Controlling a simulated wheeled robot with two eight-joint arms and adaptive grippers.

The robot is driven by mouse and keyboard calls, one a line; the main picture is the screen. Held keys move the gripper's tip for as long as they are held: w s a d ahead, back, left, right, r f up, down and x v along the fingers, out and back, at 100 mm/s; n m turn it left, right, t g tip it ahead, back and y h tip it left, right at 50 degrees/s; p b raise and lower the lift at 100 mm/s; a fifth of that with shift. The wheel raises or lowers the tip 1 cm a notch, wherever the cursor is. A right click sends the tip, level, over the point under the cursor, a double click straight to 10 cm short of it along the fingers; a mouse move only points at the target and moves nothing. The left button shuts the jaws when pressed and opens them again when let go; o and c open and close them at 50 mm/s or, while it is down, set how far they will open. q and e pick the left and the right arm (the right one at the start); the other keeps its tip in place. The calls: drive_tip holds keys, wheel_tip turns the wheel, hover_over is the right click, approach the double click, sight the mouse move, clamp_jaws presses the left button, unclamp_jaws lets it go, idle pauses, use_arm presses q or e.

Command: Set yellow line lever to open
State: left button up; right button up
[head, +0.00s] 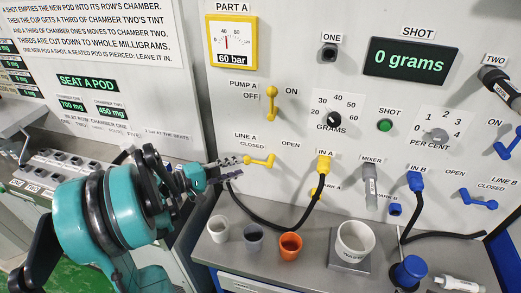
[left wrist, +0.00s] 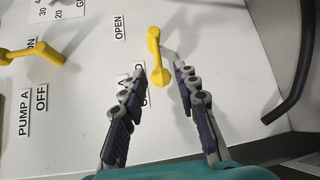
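The yellow line lever (head: 260,160) is on the white panel under the LINE A label. Its handle lies about level and points left, to the CLOSED side; the OPEN label (head: 291,145) is up and right of it. My left gripper (head: 240,167) is at the handle's left end in the head view. In the left wrist view, the lever (left wrist: 155,55) has its near end between the two fingertips of my left gripper (left wrist: 168,76), which are apart. I cannot tell whether a finger touches it. My right gripper is not in view.
The yellow pump A lever (head: 271,103) is above. The yellow IN A plug (head: 324,163) with a black hose is to the right. Grey and orange cups (head: 290,246) and a white beaker (head: 355,240) stand on the shelf below. A blue line B lever (head: 478,200) is far right.

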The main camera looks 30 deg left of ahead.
sight(254, 162)
use_arm(q)
drive_tip(key=b+x, duration=0.2)
drive_tip(key=x, duration=0.5)
drive_tip(key=shift+s, duration=0.1)
drive_tip(key=shift+w+d+r, duration=0.1)
drive_tip(key=shift+w+d, duration=0.15)
drive_tip(key=shift+w, duration=0.1)
clamp_jaws()
drive_tip(key=shift+s+d, duration=0.1)
